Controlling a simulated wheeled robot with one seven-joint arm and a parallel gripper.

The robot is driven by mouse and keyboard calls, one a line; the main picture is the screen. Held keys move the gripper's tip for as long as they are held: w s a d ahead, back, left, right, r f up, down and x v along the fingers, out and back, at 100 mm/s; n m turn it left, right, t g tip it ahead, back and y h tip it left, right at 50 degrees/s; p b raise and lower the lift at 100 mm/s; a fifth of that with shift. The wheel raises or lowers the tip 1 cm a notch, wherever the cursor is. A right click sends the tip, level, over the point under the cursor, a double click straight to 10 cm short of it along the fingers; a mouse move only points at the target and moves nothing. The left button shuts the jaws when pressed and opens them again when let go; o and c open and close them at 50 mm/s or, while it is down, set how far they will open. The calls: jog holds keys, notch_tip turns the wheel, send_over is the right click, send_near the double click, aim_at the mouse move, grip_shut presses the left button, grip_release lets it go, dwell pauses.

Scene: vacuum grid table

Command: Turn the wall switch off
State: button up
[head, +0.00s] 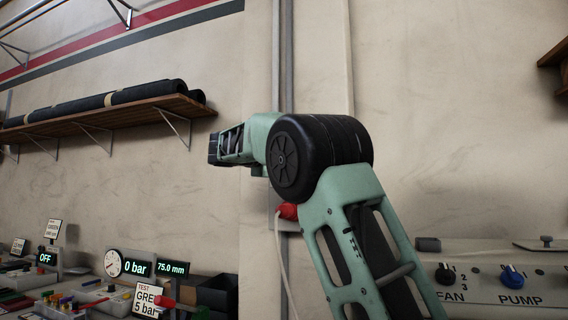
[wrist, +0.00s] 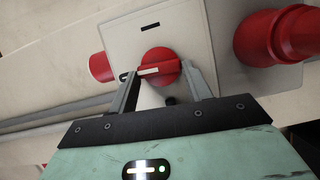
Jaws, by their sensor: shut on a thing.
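In the wrist view the wall switch is a pale square plate (wrist: 190,25) with a round red knob (wrist: 158,56) that has a white pointer bar across it. The bar lies nearly level in the picture, towards a dark mark at the left of the knob; another dark slot mark is above the knob. My gripper (wrist: 161,72) has its two grey fingers on either side of the knob, shut on it. In the head view my arm covers the switch and its knob.
A large red connector (wrist: 280,36) is close right of the switch, and another red part (wrist: 100,67) is at its left. In the head view a red plug (head: 287,211) with a pale cable hangs below my arm. A FAN and PUMP panel (head: 510,290) is at the lower right.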

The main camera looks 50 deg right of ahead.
jog(key=shift+w+f+n, duration=0.1)
jog(key=shift+n, duration=0.3)
jog(key=o, duration=1)
jog(key=a+b, duration=0.3)
jog(key=a, duration=1.4)
jog(key=shift+a, duration=0.25)
